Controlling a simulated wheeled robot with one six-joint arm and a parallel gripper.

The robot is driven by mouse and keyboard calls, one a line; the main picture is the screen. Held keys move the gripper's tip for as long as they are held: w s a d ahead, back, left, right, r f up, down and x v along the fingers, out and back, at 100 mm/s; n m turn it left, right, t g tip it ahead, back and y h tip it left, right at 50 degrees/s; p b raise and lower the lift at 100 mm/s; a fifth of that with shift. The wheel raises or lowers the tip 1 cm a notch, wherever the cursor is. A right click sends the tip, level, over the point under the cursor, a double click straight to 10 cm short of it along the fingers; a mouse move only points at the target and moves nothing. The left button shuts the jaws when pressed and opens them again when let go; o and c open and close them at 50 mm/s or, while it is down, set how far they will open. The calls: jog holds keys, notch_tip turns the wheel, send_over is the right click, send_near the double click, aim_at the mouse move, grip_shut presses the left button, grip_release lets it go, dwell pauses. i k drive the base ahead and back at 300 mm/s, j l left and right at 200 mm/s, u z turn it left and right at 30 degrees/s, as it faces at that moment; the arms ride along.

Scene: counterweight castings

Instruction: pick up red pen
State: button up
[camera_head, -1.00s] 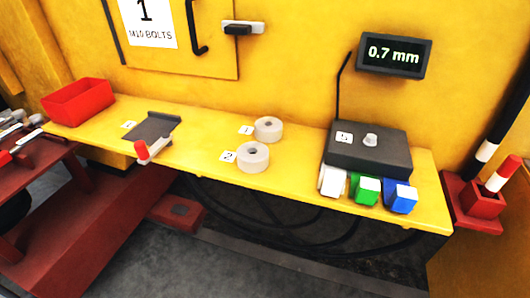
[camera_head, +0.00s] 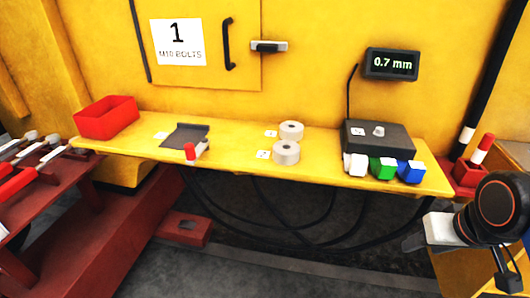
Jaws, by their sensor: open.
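A pen with a red cap and white body (camera_head: 190,152) lies near the front edge of the yellow shelf (camera_head: 235,140), beside a dark angled plate (camera_head: 184,134). A second red and white stick-like thing (camera_head: 485,143) stands tilted in a red holder (camera_head: 467,173) at the far right; I cannot tell whether it is a pen. My gripper (camera_head: 413,242) shows at the lower right, in front of and below the shelf's right end. It is open, far from the red-capped pen, with nothing seen in it. Its fingers are small and partly hidden.
A red bin (camera_head: 106,118) stands at the shelf's left end. Two white rolls (camera_head: 287,151) sit mid-shelf. A dark box (camera_head: 380,140) and white, green (camera_head: 382,168) and blue blocks are at the right. A red cart (camera_head: 45,185) with tools stands at the left.

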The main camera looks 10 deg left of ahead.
aim_at(482, 149)
jog(key=u, duration=0.7)
jog(key=z, duration=1.3)
